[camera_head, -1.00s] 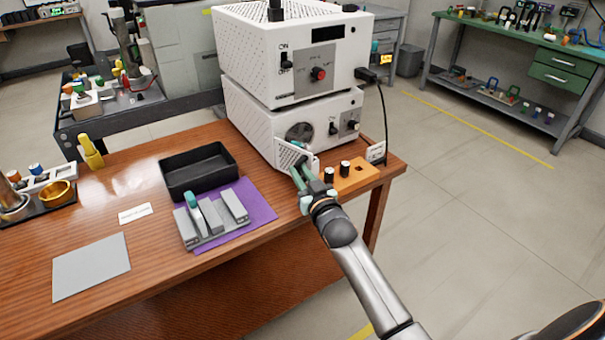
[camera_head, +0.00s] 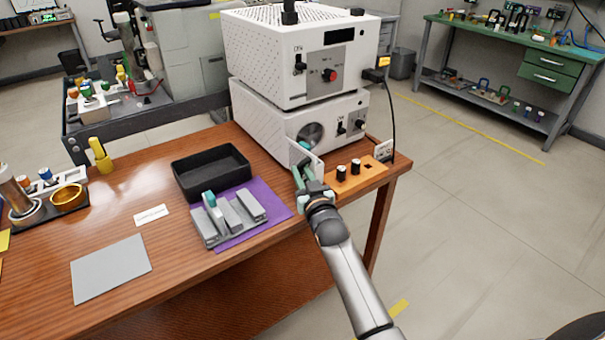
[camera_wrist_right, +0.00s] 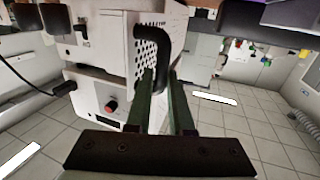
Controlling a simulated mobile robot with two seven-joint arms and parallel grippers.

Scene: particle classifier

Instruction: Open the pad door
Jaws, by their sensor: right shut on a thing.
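The pad door is the small white perforated panel (camera_head: 310,153) on the front of the lower white machine (camera_head: 262,122). It stands swung out from the front, and a round grey opening (camera_head: 312,133) shows behind it. In the right wrist view, the door's black bar handle (camera_wrist_right: 151,45) stands out from the panel. My right gripper (camera_head: 303,171) is at the door, its green fingers (camera_wrist_right: 160,90) shut on the handle. The fingers partly hide the handle's lower end. My left gripper is not in view.
An orange block with black knobs (camera_head: 371,172) sits close right of my gripper. A black tray (camera_head: 234,149) and a purple mat (camera_head: 280,212) with grey holders lie to the left. A second white machine (camera_head: 290,88) is stacked on top. A cable hangs at the right.

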